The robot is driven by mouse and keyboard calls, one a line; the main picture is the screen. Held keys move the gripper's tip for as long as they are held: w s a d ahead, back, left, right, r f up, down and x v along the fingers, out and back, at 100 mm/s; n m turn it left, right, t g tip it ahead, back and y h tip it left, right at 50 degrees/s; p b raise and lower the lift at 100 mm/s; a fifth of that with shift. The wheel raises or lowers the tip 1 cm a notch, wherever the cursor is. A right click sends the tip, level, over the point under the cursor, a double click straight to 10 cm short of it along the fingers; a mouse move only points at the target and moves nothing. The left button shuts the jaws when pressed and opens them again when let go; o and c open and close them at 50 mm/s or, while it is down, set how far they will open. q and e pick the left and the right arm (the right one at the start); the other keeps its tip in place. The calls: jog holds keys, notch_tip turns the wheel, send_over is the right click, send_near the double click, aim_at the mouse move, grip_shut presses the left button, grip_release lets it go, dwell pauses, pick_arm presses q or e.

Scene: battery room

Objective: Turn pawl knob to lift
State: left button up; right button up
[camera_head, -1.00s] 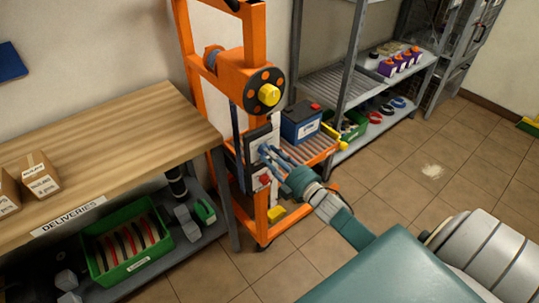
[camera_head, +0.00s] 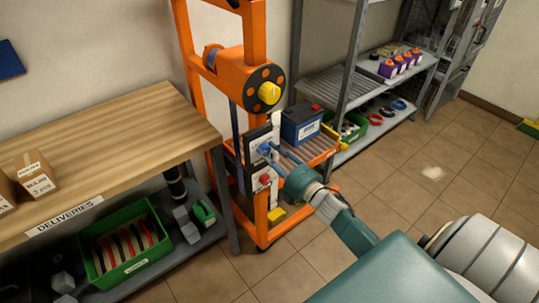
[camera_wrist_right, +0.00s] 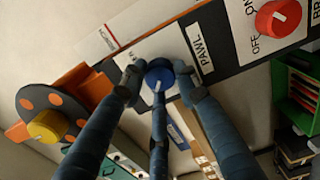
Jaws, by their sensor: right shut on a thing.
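In the head view the knob (camera_head: 264,149) is on the panel (camera_head: 257,138) of the orange lift stand. My right gripper (camera_head: 272,153) reaches it from the front right. In the right wrist view the three blue fingers of the gripper (camera_wrist_right: 158,90) are closed around the knob, and the fingertips cover part of its rim. My left gripper is not in view.
A red ON/OFF knob (camera_wrist_right: 278,18) is next to the pawl plate. The orange lift (camera_head: 233,75) carries a black wheel with a yellow hub (camera_head: 269,93) above. A blue battery (camera_head: 301,124) rests on the roller deck behind. A wooden bench (camera_head: 110,135) stands left. The floor at right is clear.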

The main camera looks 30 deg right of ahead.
jog(key=shift+d+f, duration=0.15)
jog(key=shift+f, duration=0.05)
jog(key=o, duration=1.2)
jog(key=shift+d, duration=0.1)
jog(key=shift+c, duration=0.2)
jog(key=shift+r, duration=0.1)
jog(key=shift+s, duration=0.15)
jog(key=s, duration=1.1)
jog(key=shift+s+d, duration=0.4)
jog(key=shift+d, duration=0.05)
